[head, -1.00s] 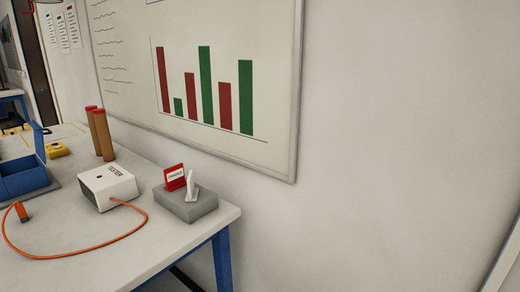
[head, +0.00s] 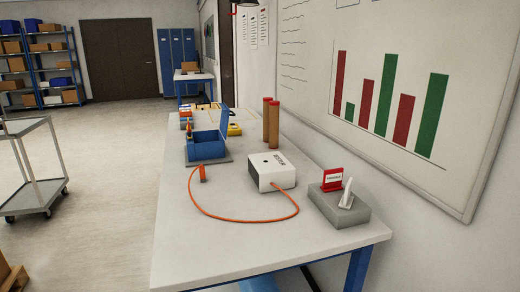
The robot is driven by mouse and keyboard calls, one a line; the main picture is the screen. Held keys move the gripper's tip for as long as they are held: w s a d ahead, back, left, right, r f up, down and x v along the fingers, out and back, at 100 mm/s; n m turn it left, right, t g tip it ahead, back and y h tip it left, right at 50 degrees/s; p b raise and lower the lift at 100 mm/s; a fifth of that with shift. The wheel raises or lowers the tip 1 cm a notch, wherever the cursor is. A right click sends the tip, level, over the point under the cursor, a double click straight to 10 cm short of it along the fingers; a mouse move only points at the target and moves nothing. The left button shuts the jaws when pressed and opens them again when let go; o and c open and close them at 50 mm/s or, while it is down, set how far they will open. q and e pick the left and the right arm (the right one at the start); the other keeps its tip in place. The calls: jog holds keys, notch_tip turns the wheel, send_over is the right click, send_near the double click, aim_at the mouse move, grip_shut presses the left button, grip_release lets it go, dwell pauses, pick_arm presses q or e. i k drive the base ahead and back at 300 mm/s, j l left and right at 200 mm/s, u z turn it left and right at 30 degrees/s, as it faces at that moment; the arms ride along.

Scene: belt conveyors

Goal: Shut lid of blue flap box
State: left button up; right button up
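The blue flap box (head: 207,150) sits on a grey base plate on the white table, left of the white tester box in the head view. Its lid (head: 225,121) stands up, raised at the right side of the box, so the box is open. Neither of my grippers shows in the head view.
The white table (head: 230,238) also bears a white tester (head: 272,172) with an orange cable (head: 243,220), brown cylinders (head: 271,122), a yellow device (head: 234,130) and a grey block (head: 339,206) with a red sign. A cart (head: 35,180) stands at left. Floor between is clear.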

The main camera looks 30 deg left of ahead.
aim_at(225, 112)
jog(key=u, duration=1.4)
jog(key=i+j, duration=0.1)
jog(key=j, duration=1)
jog(key=i+j+z, duration=0.1)
jog(key=j, duration=0.65)
jog(key=i+j+z, duration=0.1)
jog(key=j, duration=0.3)
jog(key=i+j+z, duration=0.1)
jog(key=i+j, duration=0.2)
jog(key=i+j+z, duration=0.1)
jog(key=i+j, duration=0.15)
jog(key=j, duration=0.15)
jog(key=i+j, duration=0.25)
jog(key=j, duration=0.15)
jog(key=i+j+z, duration=0.15)
jog(key=i, duration=0.4)
jog(key=i+j+z, duration=0.1)
jog(key=i+j, duration=0.2)
jog(key=i, duration=0.2)
